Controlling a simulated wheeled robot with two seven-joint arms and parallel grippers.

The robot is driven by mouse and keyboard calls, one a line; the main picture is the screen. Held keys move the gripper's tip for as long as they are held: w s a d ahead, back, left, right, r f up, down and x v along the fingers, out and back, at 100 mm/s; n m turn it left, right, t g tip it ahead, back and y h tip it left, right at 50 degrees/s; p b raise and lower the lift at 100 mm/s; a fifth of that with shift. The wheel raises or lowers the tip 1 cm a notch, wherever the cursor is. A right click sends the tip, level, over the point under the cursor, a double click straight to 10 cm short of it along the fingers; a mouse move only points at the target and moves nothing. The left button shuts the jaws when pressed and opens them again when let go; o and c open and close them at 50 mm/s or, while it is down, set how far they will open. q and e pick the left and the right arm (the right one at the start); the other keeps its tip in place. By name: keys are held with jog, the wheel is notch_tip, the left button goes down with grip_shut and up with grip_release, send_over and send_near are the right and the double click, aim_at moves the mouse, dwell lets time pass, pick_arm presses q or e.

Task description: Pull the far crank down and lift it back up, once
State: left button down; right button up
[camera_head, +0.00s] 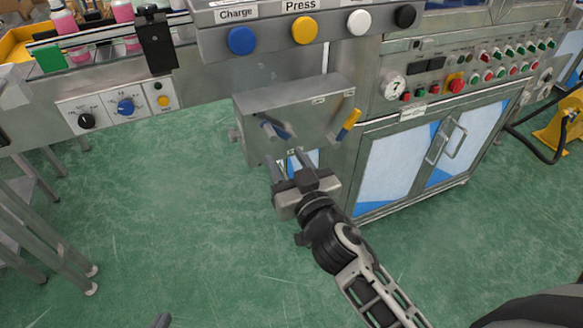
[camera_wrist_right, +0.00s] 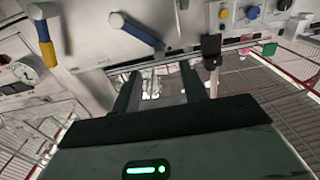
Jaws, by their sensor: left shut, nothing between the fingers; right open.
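Two cranks are mounted on a grey metal box (camera_head: 300,102). The blue crank (camera_head: 277,129) is on the left of its front face and slants down to the right. The yellow crank (camera_head: 348,125) is on the right, its grip slanting up to the right. In the right wrist view, the blue crank (camera_wrist_right: 137,32) is above the fingers and the yellow crank (camera_wrist_right: 45,40) is at upper left. My right gripper (camera_head: 285,157) is open and empty, just below the blue crank and apart from it. Only a dark tip of my left gripper (camera_head: 162,320) shows at the bottom edge.
A panel with big coloured buttons (camera_head: 305,30) overhangs the box. A cabinet with glass doors (camera_head: 390,170) stands right of it. A conveyor with pink bottles (camera_head: 123,12) and a knob panel (camera_head: 124,107) is at left. The green floor (camera_head: 170,210) is open.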

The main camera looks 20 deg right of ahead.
aim_at(274, 139)
jog(key=shift+w, duration=3.95)
jog(key=shift+a, duration=0.1)
grip_shut()
